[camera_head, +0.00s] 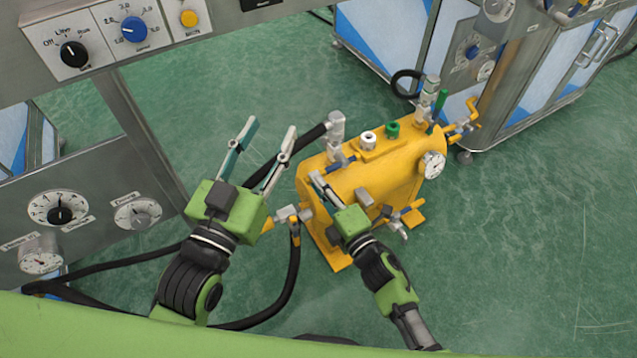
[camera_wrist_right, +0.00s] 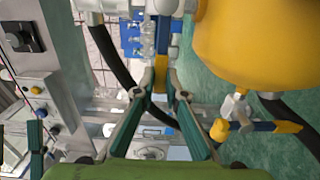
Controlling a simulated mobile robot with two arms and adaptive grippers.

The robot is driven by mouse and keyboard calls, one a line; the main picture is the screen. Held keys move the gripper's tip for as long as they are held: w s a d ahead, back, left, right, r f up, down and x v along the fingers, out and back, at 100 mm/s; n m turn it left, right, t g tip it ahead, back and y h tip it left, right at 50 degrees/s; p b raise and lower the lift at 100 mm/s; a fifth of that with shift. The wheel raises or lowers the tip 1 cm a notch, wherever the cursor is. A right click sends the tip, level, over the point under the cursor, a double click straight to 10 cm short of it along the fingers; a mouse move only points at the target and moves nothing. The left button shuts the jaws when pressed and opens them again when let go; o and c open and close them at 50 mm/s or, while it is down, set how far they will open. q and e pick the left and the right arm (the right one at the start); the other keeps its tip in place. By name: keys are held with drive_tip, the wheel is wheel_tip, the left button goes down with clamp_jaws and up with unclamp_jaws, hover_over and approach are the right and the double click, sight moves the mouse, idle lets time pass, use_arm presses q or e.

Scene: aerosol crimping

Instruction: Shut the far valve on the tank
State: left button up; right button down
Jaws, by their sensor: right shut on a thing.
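The yellow tank (camera_head: 375,180) stands on the green floor, with valves and fittings at both ends and on its side. My right gripper (camera_head: 318,178) is at the tank's upper left end. In the right wrist view its fingers (camera_wrist_right: 161,82) close on a blue-and-yellow lever (camera_wrist_right: 161,55); the fingers hide part of it. Another blue-and-yellow lever (camera_head: 408,211) sits low on the near side. My left gripper (camera_head: 270,132) is open and empty, left of the tank.
A black hose (camera_head: 290,275) runs from the tank's left end across the floor. A control panel (camera_head: 100,205) stands at the left. A blue-and-white cabinet (camera_head: 545,75) is behind the tank. The floor at the right (camera_head: 540,240) is clear.

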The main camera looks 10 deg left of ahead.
use_arm(q)
drive_tip(key=shift+r, duration=0.4)
use_arm(e)
drive_tip(key=shift+f, duration=0.15)
drive_tip(key=c, duration=2.1)
unclamp_jaws()
drive_tip(key=v, duration=1.2)
